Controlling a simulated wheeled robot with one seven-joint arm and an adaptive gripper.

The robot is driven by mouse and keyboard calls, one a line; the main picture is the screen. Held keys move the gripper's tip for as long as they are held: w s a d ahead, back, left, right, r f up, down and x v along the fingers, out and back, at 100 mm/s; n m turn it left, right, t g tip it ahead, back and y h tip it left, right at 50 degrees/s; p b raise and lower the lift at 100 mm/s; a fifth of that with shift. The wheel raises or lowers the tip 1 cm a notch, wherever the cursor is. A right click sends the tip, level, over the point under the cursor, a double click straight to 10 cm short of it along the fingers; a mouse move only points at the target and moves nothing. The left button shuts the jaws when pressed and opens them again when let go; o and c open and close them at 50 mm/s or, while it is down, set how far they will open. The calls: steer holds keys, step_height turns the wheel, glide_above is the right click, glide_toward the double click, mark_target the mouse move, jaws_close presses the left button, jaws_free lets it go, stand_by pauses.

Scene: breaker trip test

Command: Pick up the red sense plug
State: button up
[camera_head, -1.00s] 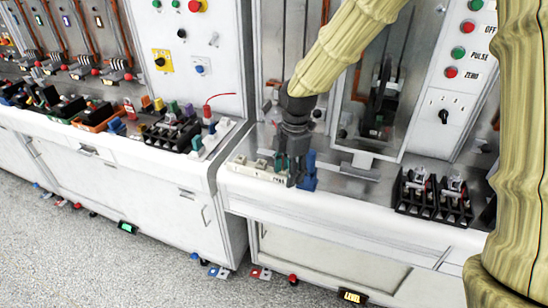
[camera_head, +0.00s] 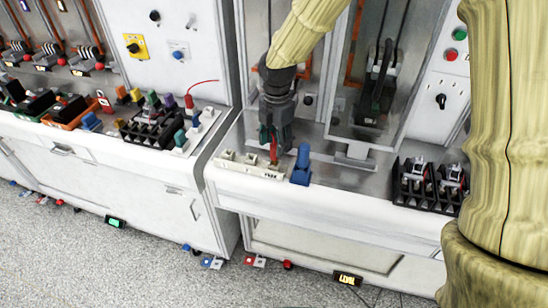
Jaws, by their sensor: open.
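My gripper (camera_head: 274,148) points down over the front of the right-hand bench. It is open. A slim red piece (camera_head: 273,153), which looks like the red sense plug, stands upright at the fingertips, above the labelled end of a white strip holder (camera_head: 238,165). I cannot tell whether the fingers touch it, and its lower end is hard to make out. A green piece (camera_head: 263,134) shows beside the left finger. A blue block (camera_head: 301,166) stands just right of the gripper. Another red plug-like piece (camera_head: 188,101) with a thin red cable is on the left bench.
A black breaker block (camera_head: 150,130) and coloured pieces crowd the left bench. Black breaker units (camera_head: 430,187) stand at the right. An upright panel with a clear window (camera_head: 375,85) rises close behind my gripper. The bench front between the blue block and breaker units is clear.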

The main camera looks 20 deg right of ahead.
mark_target(275, 153)
steer(key=shift+s+f+p, duration=0.4)
steer(key=shift+s+p, duration=0.05)
steer(key=shift+p, duration=0.1)
steer(key=f, duration=0.2)
steer(key=f+p, duration=0.1)
steer(key=shift+w+a, duration=0.25)
steer(key=shift+w, duration=0.15)
steer(key=shift+d+f, duration=0.1)
steer(key=shift+f, duration=0.1)
steer(key=shift+s, duration=0.2)
steer(key=shift+w+f, duration=0.1)
steer(key=shift+c, duration=0.4)
steer(key=c, duration=0.3)
jaws_close()
